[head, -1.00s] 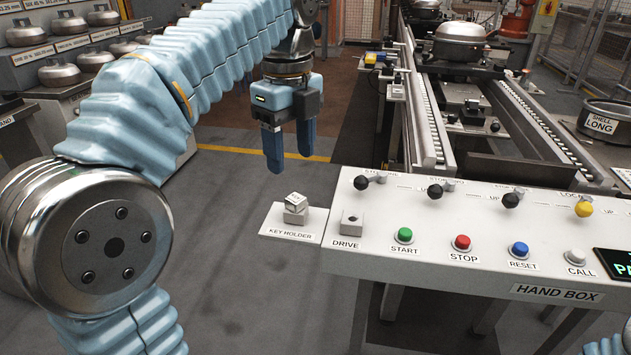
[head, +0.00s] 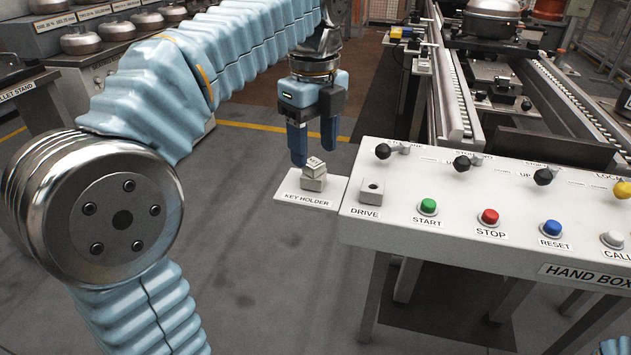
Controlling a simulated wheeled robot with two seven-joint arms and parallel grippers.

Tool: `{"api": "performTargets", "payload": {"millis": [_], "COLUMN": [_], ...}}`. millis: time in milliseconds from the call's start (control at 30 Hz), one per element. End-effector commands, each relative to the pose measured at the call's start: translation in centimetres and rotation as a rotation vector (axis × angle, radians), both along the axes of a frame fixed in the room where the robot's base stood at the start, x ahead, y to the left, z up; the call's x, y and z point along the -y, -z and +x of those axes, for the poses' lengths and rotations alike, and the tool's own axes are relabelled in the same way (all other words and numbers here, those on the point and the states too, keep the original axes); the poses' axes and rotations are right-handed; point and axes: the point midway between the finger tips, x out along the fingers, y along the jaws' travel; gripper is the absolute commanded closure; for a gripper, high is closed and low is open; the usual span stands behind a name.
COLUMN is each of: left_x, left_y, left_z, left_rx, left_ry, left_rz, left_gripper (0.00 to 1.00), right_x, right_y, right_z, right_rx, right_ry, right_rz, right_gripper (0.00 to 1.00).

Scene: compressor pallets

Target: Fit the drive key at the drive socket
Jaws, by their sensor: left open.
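The drive key (head: 314,166) is a small pale grey block piece. It sits in the key holder (head: 313,184) on a white plate labelled KEY HOLDER, left of the hand box. The drive socket (head: 372,188) is a small grey block with a dark hole on top, on the panel above the DRIVE label. Nothing shows in its hole. My left gripper (head: 314,157) points down with blue fingers spread apart. Its fingertips are close above and behind the key, and I cannot tell whether they touch it. My right gripper is not in view.
The hand box panel (head: 480,255) carries START, STOP, RESET and CALL buttons and several black-knobbed levers (head: 462,163). A roller conveyor (head: 455,100) runs behind it. Shelves with metal shells (head: 82,40) stand at the upper left. Grey floor is clear in front of the key holder.

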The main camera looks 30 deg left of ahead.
Motion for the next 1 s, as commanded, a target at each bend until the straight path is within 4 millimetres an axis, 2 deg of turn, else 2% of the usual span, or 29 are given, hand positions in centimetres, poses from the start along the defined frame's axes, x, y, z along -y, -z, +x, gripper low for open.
{"api": "performTargets", "payload": {"millis": [33, 267, 1000], "left_x": [-0.1, -0.1, -0.1], "left_y": [1.3, 2.6, 2.6], "left_z": [0.0, 0.0, 0.0], "left_rx": [-0.001, 0.0, 0.0], "left_ry": [-0.001, -0.002, -0.002], "left_rz": [-0.003, -0.001, -0.001], "left_gripper": [0.43, 0.43, 0.43], "right_x": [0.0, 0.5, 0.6], "right_y": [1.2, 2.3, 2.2], "right_z": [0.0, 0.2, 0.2], "right_rx": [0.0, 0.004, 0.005], "right_ry": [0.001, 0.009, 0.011], "right_rz": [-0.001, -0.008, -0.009], "right_gripper": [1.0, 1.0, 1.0]}}
